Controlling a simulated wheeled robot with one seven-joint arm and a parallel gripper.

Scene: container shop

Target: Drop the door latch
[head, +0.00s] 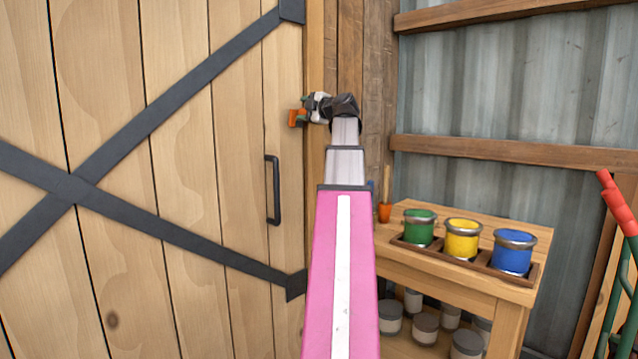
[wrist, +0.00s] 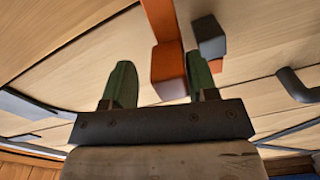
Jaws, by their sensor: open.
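The door (head: 185,150) is wooden with dark diagonal metal braces and looks closed. An orange latch bar (wrist: 167,68) with a blocky end shows in the wrist view, in front of the planks. A small dark grey block (wrist: 207,36) sits just right of it. My gripper (wrist: 160,80) is open, its two green fingers apart. The orange end shows between the fingers, closer to the right one; I cannot tell whether they touch. In the head view my gripper (head: 305,108) is at the door's right edge, beside the orange latch piece (head: 297,118). My wrist hides part of the latch area.
A dark door handle (head: 273,190) is below and left of my gripper. A wooden bench (head: 420,265) at right holds green, yellow and blue paint cans (head: 462,240), with more cans underneath. A hand truck with red grips (head: 617,205) stands at the far right.

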